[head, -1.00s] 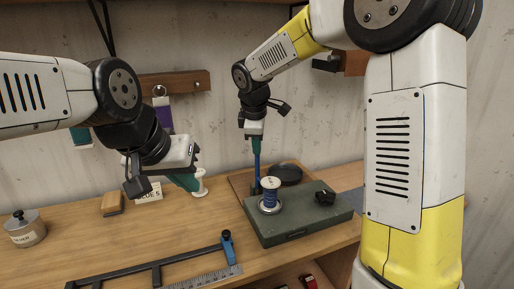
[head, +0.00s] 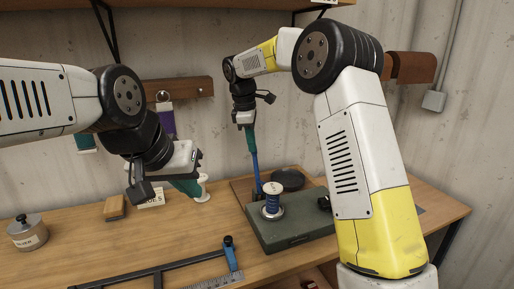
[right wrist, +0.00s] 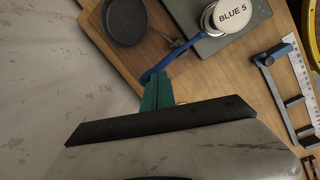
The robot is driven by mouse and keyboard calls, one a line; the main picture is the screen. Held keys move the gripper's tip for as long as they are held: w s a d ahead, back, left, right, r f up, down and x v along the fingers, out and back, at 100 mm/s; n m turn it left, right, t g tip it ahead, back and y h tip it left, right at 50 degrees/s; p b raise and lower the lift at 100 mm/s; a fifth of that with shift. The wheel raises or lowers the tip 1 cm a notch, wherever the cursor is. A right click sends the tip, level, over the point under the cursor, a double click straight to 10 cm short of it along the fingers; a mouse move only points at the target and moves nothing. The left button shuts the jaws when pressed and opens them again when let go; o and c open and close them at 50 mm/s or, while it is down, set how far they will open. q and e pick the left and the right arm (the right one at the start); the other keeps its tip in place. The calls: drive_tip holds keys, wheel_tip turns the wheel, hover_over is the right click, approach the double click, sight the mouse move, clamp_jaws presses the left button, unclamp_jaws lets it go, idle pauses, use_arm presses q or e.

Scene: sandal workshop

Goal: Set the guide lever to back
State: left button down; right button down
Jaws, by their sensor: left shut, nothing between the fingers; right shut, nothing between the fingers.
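A slim blue lever (head: 256,170) stands almost upright at the back left of the grey-green block, tilted slightly left at the top. I take it for the guide lever. In the right wrist view the blue lever (right wrist: 160,66) runs away from the fingertips towards the block. My right gripper (head: 251,150), with green fingers, is shut at the lever's upper end, empty; it seems to touch the lever, but the exact contact is unclear. It also shows in the right wrist view (right wrist: 151,80). My left gripper (head: 192,190) is shut and empty, away from the lever at the left.
A blue thread spool (head: 272,203) stands on the block (head: 290,235), close to the lever. A dark round dish (head: 288,179) lies behind. A black frame with a blue clamp (head: 229,250) lies in front. A lidded tin (head: 28,233) stands left.

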drive_tip(key=w, duration=0.1)
drive_tip(key=w+a+f, duration=0.1)
drive_tip(key=shift+w, duration=0.35)
drive_tip(key=shift+s, duration=0.1)
drive_tip(key=shift+s+d+f, duration=0.1)
drive_tip(key=shift+s+d, duration=0.15)
drive_tip(key=shift+s, duration=0.35)
